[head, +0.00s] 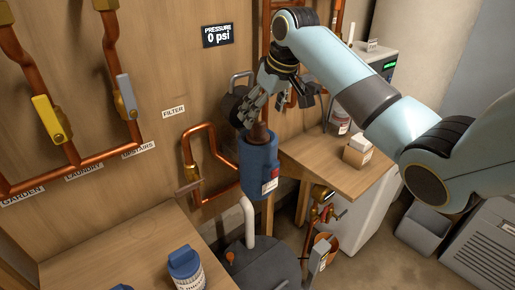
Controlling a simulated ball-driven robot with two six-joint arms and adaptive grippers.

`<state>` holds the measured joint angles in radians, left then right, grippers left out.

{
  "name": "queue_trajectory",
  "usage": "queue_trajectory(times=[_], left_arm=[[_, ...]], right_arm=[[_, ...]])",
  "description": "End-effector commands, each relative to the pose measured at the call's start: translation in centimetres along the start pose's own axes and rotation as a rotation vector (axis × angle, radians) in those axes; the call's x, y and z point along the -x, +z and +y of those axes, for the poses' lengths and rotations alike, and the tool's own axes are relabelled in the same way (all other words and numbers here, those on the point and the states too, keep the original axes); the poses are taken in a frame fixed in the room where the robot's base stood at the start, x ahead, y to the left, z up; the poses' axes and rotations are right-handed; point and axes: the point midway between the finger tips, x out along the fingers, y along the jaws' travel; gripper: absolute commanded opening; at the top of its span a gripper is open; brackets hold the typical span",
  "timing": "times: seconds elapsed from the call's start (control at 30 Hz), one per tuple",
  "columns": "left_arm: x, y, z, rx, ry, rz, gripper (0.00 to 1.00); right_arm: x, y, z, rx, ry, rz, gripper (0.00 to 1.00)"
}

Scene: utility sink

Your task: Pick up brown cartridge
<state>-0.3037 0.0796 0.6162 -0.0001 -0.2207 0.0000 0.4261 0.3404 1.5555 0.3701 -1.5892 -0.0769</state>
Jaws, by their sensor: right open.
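The brown cartridge (260,132) shows only as a short dark brown top, sticking up from the mouth of a blue filter housing (260,172). The rest of it is hidden inside the housing. My right gripper (274,100) is open and points down just above the cartridge, its grey finger close to the cartridge's top left. I cannot tell whether that finger touches it. My left gripper is not in view.
Copper pipes (197,133) run along the wooden wall beside the housing, below a FILTER label (174,111). A wooden shelf (335,170) at the right holds a small box (357,150) and a bottle (339,121).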

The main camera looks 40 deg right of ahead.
Motion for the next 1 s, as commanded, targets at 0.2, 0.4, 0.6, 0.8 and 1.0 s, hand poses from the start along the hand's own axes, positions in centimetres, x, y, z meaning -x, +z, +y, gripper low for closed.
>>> queue_trajectory(times=[0.2, 0.4, 0.6, 0.8, 1.0], left_arm=[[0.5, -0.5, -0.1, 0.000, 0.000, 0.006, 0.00], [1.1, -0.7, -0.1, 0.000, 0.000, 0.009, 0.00], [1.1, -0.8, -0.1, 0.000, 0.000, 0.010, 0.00], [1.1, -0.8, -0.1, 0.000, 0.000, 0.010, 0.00], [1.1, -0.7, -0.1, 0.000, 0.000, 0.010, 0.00]], right_arm=[[-1.9, 0.1, -0.1, -0.001, -0.002, -0.003, 0.85], [-5.0, 0.1, -0.2, -0.001, -0.001, -0.002, 0.85], [-6.1, 0.2, -0.2, 0.000, 0.000, 0.000, 0.85], [-6.1, 0.2, -0.2, 0.000, 0.000, 0.000, 0.76], [-6.1, 0.2, -0.2, 0.000, 0.000, -0.001, 0.50]])
